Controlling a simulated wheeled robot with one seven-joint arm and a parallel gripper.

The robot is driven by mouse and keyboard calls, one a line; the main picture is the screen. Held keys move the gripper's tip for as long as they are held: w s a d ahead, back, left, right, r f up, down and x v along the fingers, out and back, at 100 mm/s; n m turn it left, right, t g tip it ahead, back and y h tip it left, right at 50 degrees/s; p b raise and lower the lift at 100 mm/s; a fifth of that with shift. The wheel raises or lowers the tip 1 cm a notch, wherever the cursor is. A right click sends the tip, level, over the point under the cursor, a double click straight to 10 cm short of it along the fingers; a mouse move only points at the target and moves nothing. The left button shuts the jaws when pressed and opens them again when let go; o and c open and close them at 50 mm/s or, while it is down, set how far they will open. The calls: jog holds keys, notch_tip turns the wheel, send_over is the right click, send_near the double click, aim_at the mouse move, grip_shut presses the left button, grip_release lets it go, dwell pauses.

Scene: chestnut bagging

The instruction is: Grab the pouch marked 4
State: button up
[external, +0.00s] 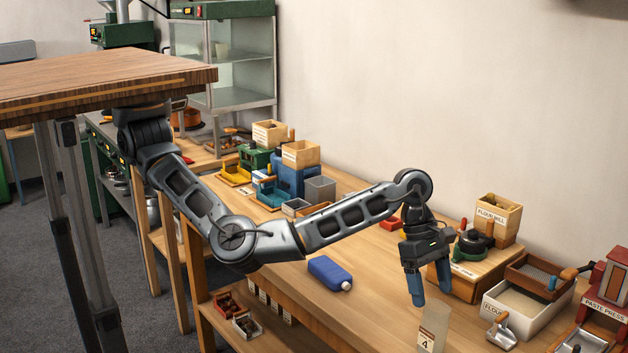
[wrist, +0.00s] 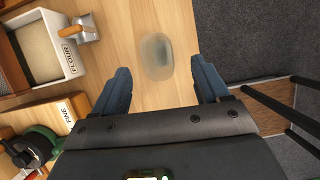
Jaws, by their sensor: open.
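The pouch marked 4 (external: 432,322) stands near the front edge of the bench, partly cut off by the bottom of the external view, with its "4" label facing the camera. In the wrist view a pale, translucent pouch (wrist: 156,57) shows from above, ahead of and between the fingers; no number can be read on it there. My gripper (external: 430,288) points down above and close to the pouch, with its blue fingers apart and nothing between them. In the wrist view my gripper (wrist: 163,75) is also open, and the pouch is not held.
A blue bottle (external: 330,272) lies on the bench to the left. A flour tray (external: 522,311) with a metal scoop (external: 501,332) is to the right, beside the red paste press (external: 606,290). Bare bench lies around the pouch.

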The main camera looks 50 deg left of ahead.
aim_at(436, 318)
jog(key=x, duration=0.6)
jog(key=shift+w, duration=0.1)
grip_shut()
dwell(0.6)
jog(key=shift+r, duration=0.15)
